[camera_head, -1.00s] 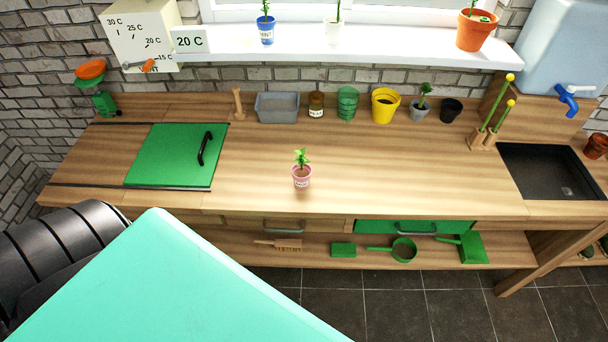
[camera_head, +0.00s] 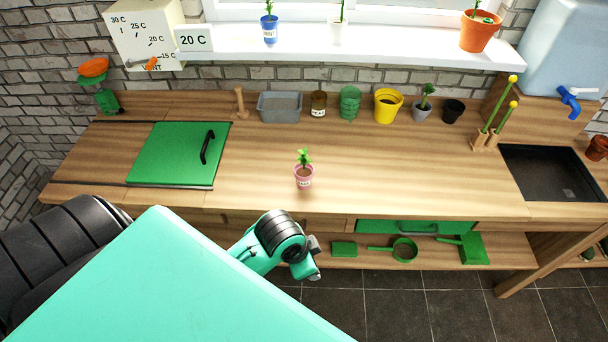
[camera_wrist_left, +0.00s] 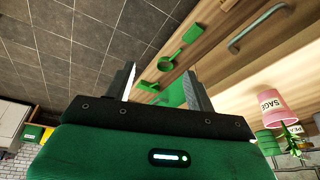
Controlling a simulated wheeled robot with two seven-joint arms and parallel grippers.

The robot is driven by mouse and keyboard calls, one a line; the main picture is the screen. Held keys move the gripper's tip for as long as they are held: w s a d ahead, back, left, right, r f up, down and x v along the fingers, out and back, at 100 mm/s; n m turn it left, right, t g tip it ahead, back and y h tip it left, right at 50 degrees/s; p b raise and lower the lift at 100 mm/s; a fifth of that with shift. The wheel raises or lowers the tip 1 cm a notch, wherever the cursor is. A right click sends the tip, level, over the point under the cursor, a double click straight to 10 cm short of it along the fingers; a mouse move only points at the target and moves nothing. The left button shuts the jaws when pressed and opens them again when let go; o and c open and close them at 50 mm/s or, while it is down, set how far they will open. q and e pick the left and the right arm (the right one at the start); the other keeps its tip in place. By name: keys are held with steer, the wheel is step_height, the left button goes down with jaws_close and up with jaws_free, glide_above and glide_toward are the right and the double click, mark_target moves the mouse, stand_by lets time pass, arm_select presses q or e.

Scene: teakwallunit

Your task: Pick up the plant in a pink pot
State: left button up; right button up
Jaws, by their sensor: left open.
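The plant in a pink pot (camera_head: 304,176) stands upright on the wooden bench, near its front edge at the middle. It has green leaves and a white label. It also shows in the left wrist view (camera_wrist_left: 273,107), at the right, where the label reads SAGE. My left gripper (camera_head: 316,260) is in front of the bench, below the bench top's front edge and below the pot in the picture. In the left wrist view its two fingers (camera_wrist_left: 160,82) are apart with nothing held between them. The pot is outside the fingers. My right gripper is not in view.
A green hatch with a black handle (camera_head: 178,153) is at the left. Behind the pot are a grey tray (camera_head: 280,107), a yellow pot (camera_head: 387,106) and other pots. A black sink (camera_head: 550,172) is at the right. The bench around the pink pot is clear.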

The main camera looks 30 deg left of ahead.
arm_select(q)
steer(key=w+r+m, duration=0.2)
steer(key=w+m, duration=0.2)
steer(key=w, duration=0.2)
steer(key=m+g+y, duration=0.2)
steer(key=m+g, duration=0.1)
steer(key=m, duration=0.6)
glide_toward(304, 150)
steer(key=shift+w, duration=0.1)
steer(key=shift+a+f, duration=0.1)
step_height(304, 150, down, 8)
steer(key=shift+r+p, duration=0.1)
steer(key=shift+p, duration=1.1)
steer(key=f+p, duration=0.1)
steer(key=f, duration=0.1)
steer(key=f+p, duration=0.2)
steer(key=f, duration=0.1)
steer(key=shift+w+d, duration=0.1)
steer(key=shift+d, duration=0.1)
steer(key=shift+f, duration=0.3)
jaws_close()
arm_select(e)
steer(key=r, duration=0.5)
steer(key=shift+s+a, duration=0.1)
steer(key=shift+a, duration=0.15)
